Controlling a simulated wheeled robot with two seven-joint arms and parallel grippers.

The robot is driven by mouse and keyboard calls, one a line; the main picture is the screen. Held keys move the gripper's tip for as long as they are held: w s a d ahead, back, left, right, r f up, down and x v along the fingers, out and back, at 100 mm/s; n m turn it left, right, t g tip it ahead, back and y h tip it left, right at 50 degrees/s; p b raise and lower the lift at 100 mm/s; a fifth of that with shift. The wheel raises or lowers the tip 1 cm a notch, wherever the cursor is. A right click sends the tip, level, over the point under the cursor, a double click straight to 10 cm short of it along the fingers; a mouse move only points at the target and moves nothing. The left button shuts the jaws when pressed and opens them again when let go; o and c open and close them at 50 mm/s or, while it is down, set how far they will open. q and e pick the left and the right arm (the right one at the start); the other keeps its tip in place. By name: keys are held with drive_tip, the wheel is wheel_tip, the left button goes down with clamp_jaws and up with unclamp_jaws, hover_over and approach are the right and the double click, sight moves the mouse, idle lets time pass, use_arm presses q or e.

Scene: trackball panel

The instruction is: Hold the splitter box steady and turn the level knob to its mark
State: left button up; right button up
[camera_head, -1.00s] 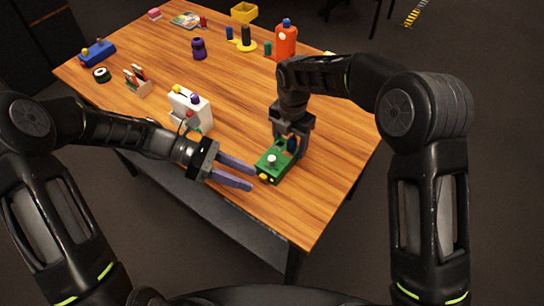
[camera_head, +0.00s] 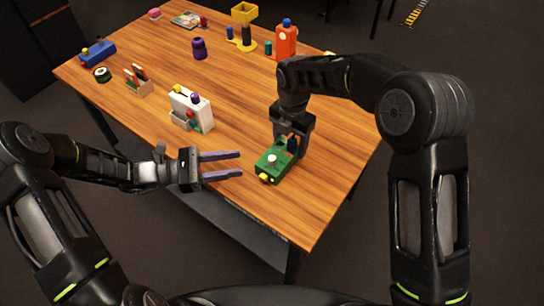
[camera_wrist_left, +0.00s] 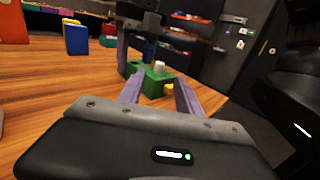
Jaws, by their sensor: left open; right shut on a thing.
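The green splitter box (camera_head: 264,167) lies near the front edge of the table, with a white knob (camera_head: 272,160) on top and a yellow part (camera_head: 264,178) at its near end. I cannot tell which is the level knob. My right gripper (camera_head: 291,148) comes down from above and is shut on the far end of the box; its fingers hide part of it. My left gripper (camera_head: 240,164) is open and empty, its fingertips just left of the box and apart from it. The box (camera_wrist_left: 152,87) also shows beyond the left fingers in the left wrist view.
A white box with coloured knobs (camera_head: 187,108) stands left of the splitter box. An orange bottle (camera_head: 286,42), a yellow stand (camera_head: 245,44), a purple piece (camera_head: 198,48) and a blue block (camera_head: 98,54) stand farther back. The table between is clear.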

sight(268, 159)
use_arm(q)
drive_tip(key=d, duration=0.3)
drive_tip(key=w+d, duration=0.1)
drive_tip(key=d, duration=0.3)
drive_tip(key=w+d, duration=0.1)
drive_tip(key=d, duration=0.2)
drive_tip(key=shift+d, duration=0.35)
drive_tip(key=shift+c, duration=0.2)
clamp_jaws()
